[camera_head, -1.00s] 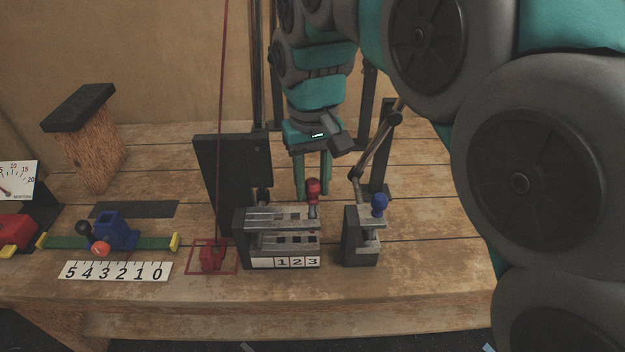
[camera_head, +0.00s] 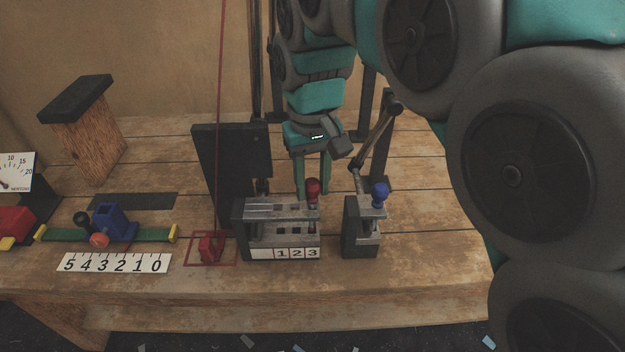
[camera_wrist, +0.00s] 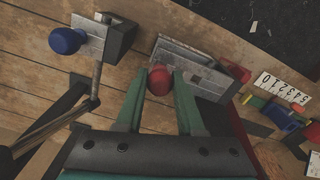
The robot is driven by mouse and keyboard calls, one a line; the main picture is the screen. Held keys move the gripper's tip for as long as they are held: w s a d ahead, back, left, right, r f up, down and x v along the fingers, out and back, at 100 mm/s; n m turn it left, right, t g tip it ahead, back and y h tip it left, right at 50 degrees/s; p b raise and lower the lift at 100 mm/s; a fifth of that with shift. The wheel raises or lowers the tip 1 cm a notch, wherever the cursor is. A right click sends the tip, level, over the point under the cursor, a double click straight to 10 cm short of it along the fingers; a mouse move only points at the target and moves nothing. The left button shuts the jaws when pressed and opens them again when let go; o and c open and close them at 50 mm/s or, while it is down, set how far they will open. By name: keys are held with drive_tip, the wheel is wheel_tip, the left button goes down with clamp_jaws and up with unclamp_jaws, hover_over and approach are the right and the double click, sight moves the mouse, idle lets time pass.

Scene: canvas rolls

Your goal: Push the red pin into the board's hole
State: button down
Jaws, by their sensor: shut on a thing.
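The red pin (camera_head: 313,188) stands upright at the right end of the metal-topped board (camera_head: 283,228), by the end marked 3. My gripper (camera_head: 312,190) reaches down from behind, its two green fingers at the pin's ball-shaped head. In the wrist view, my gripper (camera_wrist: 160,80) has its fingertips on either side of the red pin's head (camera_wrist: 160,79), shut on it. The board (camera_wrist: 205,62) lies just beyond, with slots in its top. The pin's lower part and the hole beneath it are hidden.
A blue-knobbed block (camera_head: 362,235) stands just right of the board. A dark upright panel (camera_head: 232,165) and a red cord (camera_head: 219,120) are behind and left. The front table edge is clear.

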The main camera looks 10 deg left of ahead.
drive_tip(key=shift+f, duration=0.8)
drive_tip(key=shift+c, duration=2.2)
unclamp_jaws()
drive_tip(key=shift+r, duration=0.1)
drive_tip(key=shift+r+b, duration=0.35)
drive_tip(key=shift+r, duration=3.45)
drive_tip(key=s+d+f+m+g, duration=0.1)
drive_tip(key=s+d+f+m, duration=0.2)
drive_tip(key=s+d+f, duration=0.5)
drive_tip(key=s+d+f+m, duration=0.3)
drive_tip(key=s+d+f, duration=0.6)
drive_tip(key=d, duration=0.7)
drive_tip(key=s, duration=0.2)
drive_tip(key=shift+s+g, duration=0.4)
